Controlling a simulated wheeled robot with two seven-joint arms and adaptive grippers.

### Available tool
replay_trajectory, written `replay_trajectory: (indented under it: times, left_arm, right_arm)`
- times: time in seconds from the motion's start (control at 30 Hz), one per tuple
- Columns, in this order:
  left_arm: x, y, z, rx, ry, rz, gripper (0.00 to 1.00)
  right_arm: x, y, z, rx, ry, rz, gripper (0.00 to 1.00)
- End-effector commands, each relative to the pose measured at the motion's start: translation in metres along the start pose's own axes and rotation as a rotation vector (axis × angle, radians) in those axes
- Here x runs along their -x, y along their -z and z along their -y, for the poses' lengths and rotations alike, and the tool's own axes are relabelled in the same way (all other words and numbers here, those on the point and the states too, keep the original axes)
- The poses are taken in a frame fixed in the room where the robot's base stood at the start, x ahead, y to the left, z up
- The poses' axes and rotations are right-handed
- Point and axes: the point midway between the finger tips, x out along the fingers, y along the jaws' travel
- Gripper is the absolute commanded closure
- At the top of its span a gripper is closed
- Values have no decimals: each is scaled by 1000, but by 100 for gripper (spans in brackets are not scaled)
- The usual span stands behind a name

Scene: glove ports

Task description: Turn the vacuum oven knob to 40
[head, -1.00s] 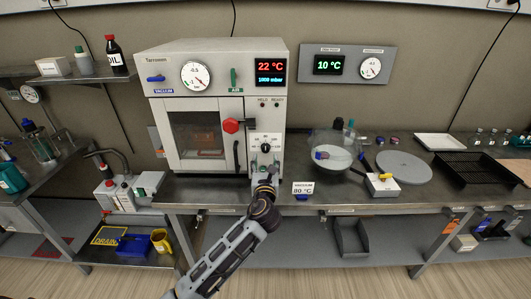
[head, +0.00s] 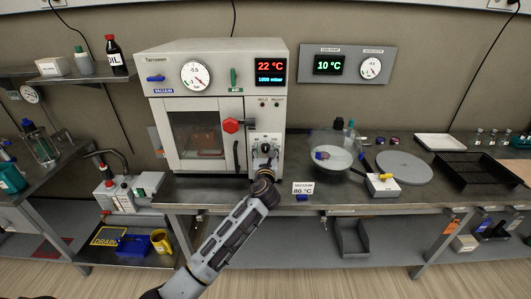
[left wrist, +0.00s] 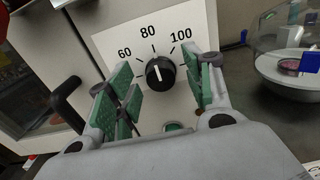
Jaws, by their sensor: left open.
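The vacuum oven (head: 205,80) stands on the bench, with its door shut and its display at 22 °C. Its black knob (left wrist: 160,73) sits on a white dial plate marked 60, 80 and 100 in the left wrist view; the 40 mark is not visible there. The knob's white line points roughly toward 80. My left gripper (head: 265,162) is open in front of the lower knob panel. In the left wrist view its green-padded fingers (left wrist: 158,85) stand left and right of the knob, apart from it; depth is hard to judge. My right gripper is not in view.
A red knob (head: 231,125) and a dark door handle (head: 236,157) are left of the dial. A glass vessel (head: 335,152) stands on the bench at right. A card (head: 303,188) reading vacuum 80 °C is at the bench's front edge.

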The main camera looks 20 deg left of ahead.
Motion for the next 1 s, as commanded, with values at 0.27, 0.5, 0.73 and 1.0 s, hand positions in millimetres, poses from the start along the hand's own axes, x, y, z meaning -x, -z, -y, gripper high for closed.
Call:
replay_trajectory:
  times: [0.27, 0.5, 0.73, 1.0]
  left_arm:
    - [0, 0, 0, 0, 0, 0, 64]
    - [0, 0, 0, 0, 0, 0, 94]
    - [0, 0, 0, 10, 0, 0, 94]
    - [0, 0, 0, 76, 0, 0, 94]
  right_arm:
    - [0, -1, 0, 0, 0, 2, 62]
    - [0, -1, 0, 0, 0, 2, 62]
    - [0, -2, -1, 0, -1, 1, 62]
    - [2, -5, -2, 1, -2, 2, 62]
